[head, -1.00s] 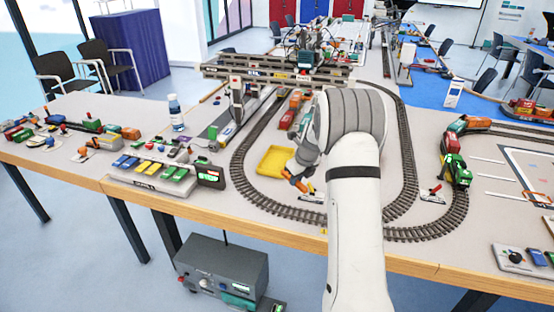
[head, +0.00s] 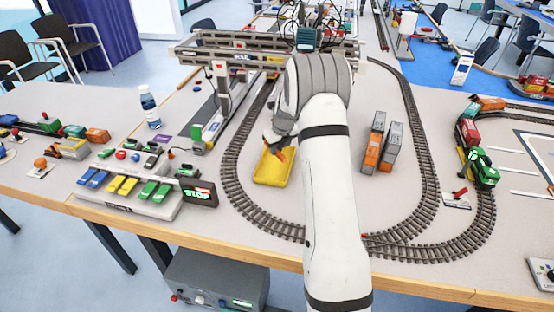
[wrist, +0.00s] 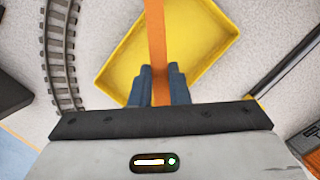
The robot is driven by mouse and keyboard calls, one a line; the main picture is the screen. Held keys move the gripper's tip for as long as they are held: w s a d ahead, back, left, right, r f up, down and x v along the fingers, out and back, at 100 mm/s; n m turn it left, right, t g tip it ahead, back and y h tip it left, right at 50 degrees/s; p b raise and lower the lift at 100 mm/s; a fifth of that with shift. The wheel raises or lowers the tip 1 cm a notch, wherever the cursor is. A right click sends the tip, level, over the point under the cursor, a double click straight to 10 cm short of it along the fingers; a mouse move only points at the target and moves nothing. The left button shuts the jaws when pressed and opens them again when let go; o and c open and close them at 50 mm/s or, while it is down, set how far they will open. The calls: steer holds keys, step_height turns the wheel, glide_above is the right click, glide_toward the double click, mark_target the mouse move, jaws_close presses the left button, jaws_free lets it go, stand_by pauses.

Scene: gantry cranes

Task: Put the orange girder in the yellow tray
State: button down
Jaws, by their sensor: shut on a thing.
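The yellow tray (head: 270,175) lies on the table inside the oval track, partly hidden behind my arm; in the wrist view its wall (wrist: 118,62) shows too. My gripper (wrist: 160,85) is shut on the orange girder (wrist: 155,40), which points away from the fingers and lies over the tray in that view. In the head view the girder's end (head: 281,155) shows small beside my gripper, above the tray. I cannot tell whether the girder touches the tray floor.
The oval track (head: 235,190) runs around the tray. Orange and grey wagons (head: 373,147) stand right of my arm. The gantry crane (head: 225,60) spans the track behind. A control panel (head: 140,185) and a bottle (head: 149,107) stand at left.

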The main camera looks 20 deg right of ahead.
mark_target(276, 166)
steer(key=shift+s+d+f, duration=0.1)
steer(key=shift+f, duration=3.15)
steer(key=shift+f, duration=0.1)
steer(key=c, duration=1.4)
jaws_free()
